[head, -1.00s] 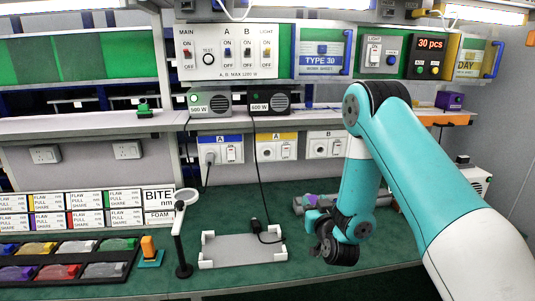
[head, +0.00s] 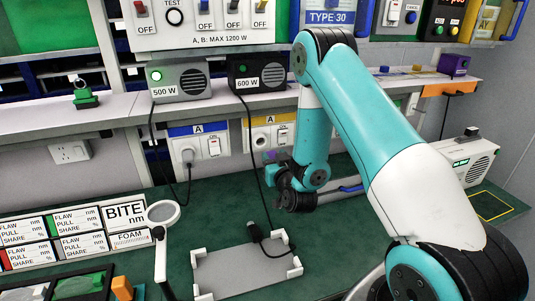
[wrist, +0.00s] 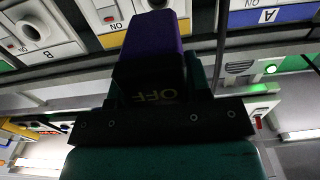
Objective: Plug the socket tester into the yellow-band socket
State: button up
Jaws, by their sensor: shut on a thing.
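The socket tester (wrist: 150,55) is a purple block with a dark face that reads OFF upside down in the wrist view. My gripper (wrist: 152,80) is shut on it, with teal fingers on both sides. In the head view my gripper (head: 280,167) holds the tester (head: 270,156) just in front of and below the yellow-band socket (head: 260,137). My arm covers part of that socket's right side. In the wrist view the yellow band (wrist: 113,38) shows beside the tester. The tester's far end is hidden, and I cannot tell whether it touches the socket.
The blue-band socket (head: 198,145) to the left has a plug and cable in it. A round-topped stand (head: 162,213) is front left.

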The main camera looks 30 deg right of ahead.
aim_at(270, 151)
dwell(0.3)
jog(key=shift+w+d, duration=0.15)
jog(key=shift+w, duration=0.1)
jog(key=p+x, duration=0.2)
jog(key=x, duration=0.1)
jog(key=shift+w+r, duration=0.2)
jog(key=shift+w+d+f+p, duration=0.1)
jog(key=shift+w+p, duration=0.1)
jog(key=shift+w, duration=0.2)
jog(key=shift+w+d+f+p, duration=0.1)
jog(key=shift+w+d+p, duration=0.1)
jog(key=shift+w, duration=0.15)
jog(key=shift+w+r+p, duration=0.1)
jog(key=shift+w+p, duration=0.05)
jog(key=shift+p, duration=0.35)
jog(key=shift+w+d+p, duration=0.1)
jog(key=shift+w+p, duration=0.2)
jog(key=shift+p, duration=0.1)
jog(key=shift+w, duration=0.1)
jog(key=shift+p+x, duration=0.9)
jog(key=shift+p, duration=1.1)
